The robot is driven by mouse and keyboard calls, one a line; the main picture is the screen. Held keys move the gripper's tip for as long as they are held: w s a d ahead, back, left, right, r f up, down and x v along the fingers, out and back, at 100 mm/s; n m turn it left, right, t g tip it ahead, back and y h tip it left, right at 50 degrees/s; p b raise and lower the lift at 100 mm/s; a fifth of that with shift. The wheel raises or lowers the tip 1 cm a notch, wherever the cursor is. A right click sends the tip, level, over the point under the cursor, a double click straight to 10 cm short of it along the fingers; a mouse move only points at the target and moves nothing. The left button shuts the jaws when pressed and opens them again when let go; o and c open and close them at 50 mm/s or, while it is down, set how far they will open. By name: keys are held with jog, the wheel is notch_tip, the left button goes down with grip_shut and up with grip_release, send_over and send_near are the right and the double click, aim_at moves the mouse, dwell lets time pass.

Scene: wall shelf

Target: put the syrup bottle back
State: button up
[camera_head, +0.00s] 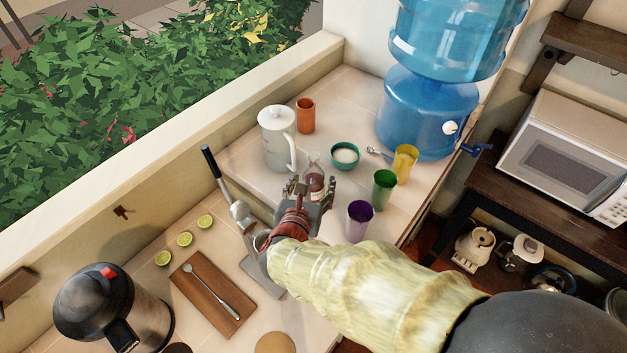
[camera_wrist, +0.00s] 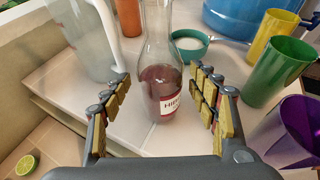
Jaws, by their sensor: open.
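The syrup bottle (camera_wrist: 161,85) is clear glass with dark red liquid and a red and white label. It stands upright on the tiled counter in the wrist view, ahead of my gripper and between the lines of its fingers. In the head view the bottle (camera_head: 315,178) shows partly behind my gripper (camera_head: 313,188). My gripper also shows in the wrist view (camera_wrist: 160,100), open, with a finger on each side of the bottle's lower part. Whether the fingers touch the glass I cannot tell; gaps seem to show on both sides.
A white pitcher (camera_head: 277,140) stands left of the bottle, with an orange cup (camera_head: 306,115) behind. A teal bowl (camera_head: 345,156) and green (camera_head: 383,189), purple (camera_head: 359,220) and yellow (camera_head: 405,164) cups stand to the right. A blue water dispenser (camera_head: 427,115) stands at the back.

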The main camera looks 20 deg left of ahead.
jog(key=p+v, duration=0.1)
jog(key=v, duration=0.9)
jog(key=shift+s, duration=0.1)
jog(key=s+d+f+m+g+h, duration=0.1)
jog(key=s+d+m+g+h, duration=0.15)
jog(key=d+m, duration=0.45)
jog(key=s+d+f+m+g+h+b, duration=0.1)
jog(key=s+d+f+m+g, duration=0.15)
jog(key=d+m, duration=0.45)
jog(key=s+d+m+g+h, duration=0.2)
jog(key=d+m+g, duration=0.1)
jog(key=d+m, duration=0.4)
jog(key=d+r+m+y+b, duration=0.1)
jog(key=d+r+m, duration=0.3)
jog(key=d+m, duration=0.4)
jog(key=d+r+m+y+b, duration=0.2)
jog(key=d+r+m, duration=0.2)
jog(key=d+m, duration=0.5)
jog(key=shift+r+b, duration=0.3)
jog(key=shift+r, duration=0.1)
